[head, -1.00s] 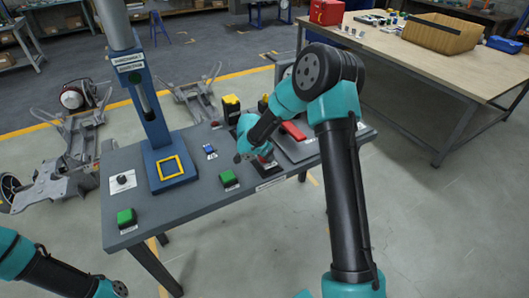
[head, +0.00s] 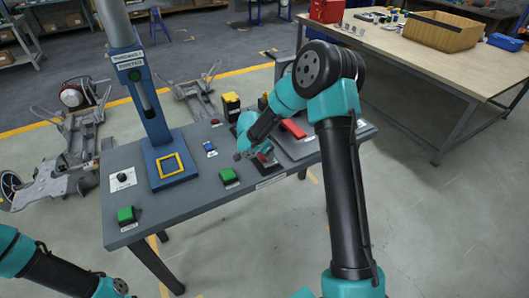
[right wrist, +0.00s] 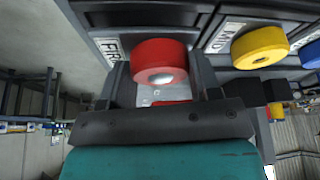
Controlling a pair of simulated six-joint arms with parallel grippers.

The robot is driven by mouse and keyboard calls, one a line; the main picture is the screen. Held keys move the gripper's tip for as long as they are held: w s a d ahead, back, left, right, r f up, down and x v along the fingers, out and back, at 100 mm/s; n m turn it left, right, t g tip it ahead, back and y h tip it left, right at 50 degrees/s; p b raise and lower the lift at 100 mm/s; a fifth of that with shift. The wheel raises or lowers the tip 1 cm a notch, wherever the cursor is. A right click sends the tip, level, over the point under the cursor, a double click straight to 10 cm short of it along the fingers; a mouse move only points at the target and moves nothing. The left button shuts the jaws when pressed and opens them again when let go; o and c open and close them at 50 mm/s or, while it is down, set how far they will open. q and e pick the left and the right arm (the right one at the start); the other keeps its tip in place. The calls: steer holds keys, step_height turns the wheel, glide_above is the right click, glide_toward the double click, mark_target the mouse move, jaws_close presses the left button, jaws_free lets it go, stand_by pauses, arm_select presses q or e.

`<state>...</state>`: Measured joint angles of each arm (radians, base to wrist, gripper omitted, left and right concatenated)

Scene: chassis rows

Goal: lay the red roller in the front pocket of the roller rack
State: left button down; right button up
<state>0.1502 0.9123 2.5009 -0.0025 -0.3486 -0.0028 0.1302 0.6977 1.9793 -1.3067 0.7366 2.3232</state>
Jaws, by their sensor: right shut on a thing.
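The red roller (right wrist: 165,58) sits between the two dark fingers of my right gripper (right wrist: 163,78) in the right wrist view, and the gripper is shut on it. I cannot tell whether the roller touches the pocket floor. A yellow roller (right wrist: 258,47) and a blue roller (right wrist: 311,54) lie to its right, by other labels. In the head view my right arm reaches down over the right part of the grey table (head: 195,190) and hides much there. My left gripper does not show.
A blue post (head: 150,110) stands on the table's left part. Green buttons (head: 229,175) line its front edge. A small blue item (head: 210,149) and a yellow-topped block (head: 231,102) lie left of my right arm. A wooden bench (head: 440,70) stands behind right.

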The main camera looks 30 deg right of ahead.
steer(key=shift+f, duration=0.8)
steer(key=o, duration=1.1)
steer(key=shift+r, duration=0.1)
steer(key=v, duration=1.7)
steer(key=shift+s+r, duration=0.1)
steer(key=shift+r, duration=0.05)
